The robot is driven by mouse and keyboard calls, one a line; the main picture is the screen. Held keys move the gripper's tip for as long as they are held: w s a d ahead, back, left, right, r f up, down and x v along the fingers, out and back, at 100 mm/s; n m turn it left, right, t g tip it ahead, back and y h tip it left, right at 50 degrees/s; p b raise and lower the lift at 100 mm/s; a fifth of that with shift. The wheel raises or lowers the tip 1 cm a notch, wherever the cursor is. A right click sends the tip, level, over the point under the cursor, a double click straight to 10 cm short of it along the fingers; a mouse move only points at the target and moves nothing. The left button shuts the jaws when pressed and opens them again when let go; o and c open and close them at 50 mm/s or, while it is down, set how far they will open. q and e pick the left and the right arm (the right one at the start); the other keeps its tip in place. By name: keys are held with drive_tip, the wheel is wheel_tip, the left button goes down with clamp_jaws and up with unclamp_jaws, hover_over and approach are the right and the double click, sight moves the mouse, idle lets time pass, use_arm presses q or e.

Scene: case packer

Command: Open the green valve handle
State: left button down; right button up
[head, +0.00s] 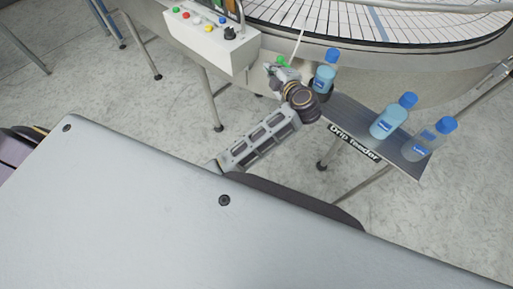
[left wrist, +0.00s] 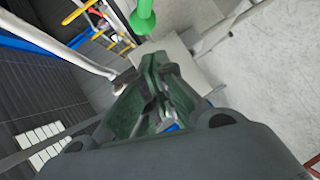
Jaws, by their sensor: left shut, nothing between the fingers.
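The green valve handle (head: 282,61) shows as a small green piece at the front edge of the machine in the head view. In the left wrist view the green handle (left wrist: 143,14) is at the top centre, cut off by the frame edge, just beyond my fingertips. My left gripper (head: 283,72) is right below the handle in the head view, and its fingers (left wrist: 156,70) are shut and empty. Whether the fingers touch the handle cannot be told. My right gripper is not in view.
A white control box (head: 212,40) with coloured buttons is left of the handle. A blue-capped bottle (head: 324,77) stands beside my gripper, and two more stand on the drip feeder shelf (head: 348,115) to the right. The round slatted table (head: 400,22) is behind.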

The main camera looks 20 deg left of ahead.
use_arm(q)
drive_tip(key=s+a+r+p+v, duration=0.1)
drive_tip(key=p+v, duration=0.1)
drive_tip(key=v, duration=0.9)
drive_tip(key=shift+w+d+r+m+t+h, duration=1.1)
drive_tip(key=shift+r+m+t+h, duration=1.75)
drive_tip(key=shift+r+t, duration=2.7)
drive_tip(key=shift+s+d+f+m+g+h, duration=0.75)
drive_tip(key=shift+d+m+h, duration=2.3)
drive_tip(key=shift+m+h, duration=3.9)
drive_tip(key=s+a+f+m+g+y, duration=0.2)
drive_tip(key=s+a+f+g, duration=0.2)
drive_tip(key=f, duration=0.7)
drive_tip(key=s+a+f+m+g+y, duration=0.2)
drive_tip(key=s+a+f+g, duration=0.2)
drive_tip(key=f, duration=0.8)
drive_tip(key=s+a+f+m+g+y, duration=0.2)
drive_tip(key=s+a+f+g, duration=0.2)
drive_tip(key=f+g, duration=0.3)
wheel_tip(320, 180, down, 4)
drive_tip(key=shift+f+m, duration=0.2)
drive_tip(key=shift+m, duration=0.1)
